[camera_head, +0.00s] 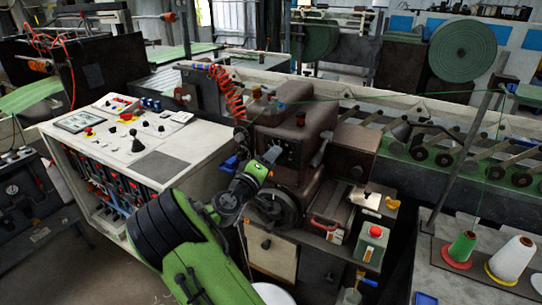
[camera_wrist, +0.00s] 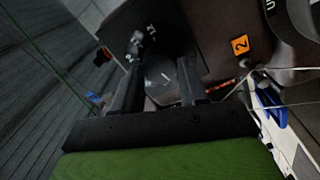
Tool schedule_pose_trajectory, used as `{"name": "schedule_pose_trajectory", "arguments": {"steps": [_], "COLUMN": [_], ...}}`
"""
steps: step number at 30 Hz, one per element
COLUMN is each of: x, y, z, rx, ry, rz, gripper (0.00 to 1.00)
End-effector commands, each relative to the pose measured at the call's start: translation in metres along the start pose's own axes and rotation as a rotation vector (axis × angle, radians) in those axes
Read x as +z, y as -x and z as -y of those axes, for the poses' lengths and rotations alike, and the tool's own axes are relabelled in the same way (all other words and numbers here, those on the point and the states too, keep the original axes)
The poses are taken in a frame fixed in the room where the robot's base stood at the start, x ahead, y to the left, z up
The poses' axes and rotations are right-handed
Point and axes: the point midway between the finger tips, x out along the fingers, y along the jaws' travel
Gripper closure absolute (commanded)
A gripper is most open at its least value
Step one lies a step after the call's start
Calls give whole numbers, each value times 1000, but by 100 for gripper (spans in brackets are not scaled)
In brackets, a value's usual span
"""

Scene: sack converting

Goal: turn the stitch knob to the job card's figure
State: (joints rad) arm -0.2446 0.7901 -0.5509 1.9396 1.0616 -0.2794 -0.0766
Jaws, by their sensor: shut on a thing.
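In the wrist view, a round dark grey knob with a thin pale line (camera_wrist: 160,77) sits between the two black fingers of my gripper (camera_wrist: 161,72). The fingers are shut on its sides. Small white marks (camera_wrist: 150,33) show on the dark machine body by the knob, too small to read. In the head view, my gripper (camera_head: 271,156) reaches the front of the brown sewing machine (camera_head: 298,135), and the knob is hidden there. I cannot pick out the job card or its figure.
A handwheel (camera_head: 275,208) sits just below my gripper. A control desk (camera_head: 130,135) stands left, a red coiled hose (camera_head: 228,90) hangs behind, and thread cones (camera_head: 512,258) stand right.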

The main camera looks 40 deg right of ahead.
Motion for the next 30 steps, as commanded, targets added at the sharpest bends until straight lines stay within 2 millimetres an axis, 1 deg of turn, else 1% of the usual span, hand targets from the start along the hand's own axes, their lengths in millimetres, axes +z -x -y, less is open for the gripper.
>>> {"name": "schedule_pose_trajectory", "arguments": {"steps": [3,9,24,25,29,30], "x": [0,0,0,0,0,0], "y": [0,0,0,0,0,0], "z": [0,0,1,1,1,1], "rx": [-1,-1,-1,-1,-1,-1], "ry": [54,106,124,124,123,123], "rz": [-3,-7,-8,-8,-8,-7], "gripper": [88,88,88,55,35,32]}}
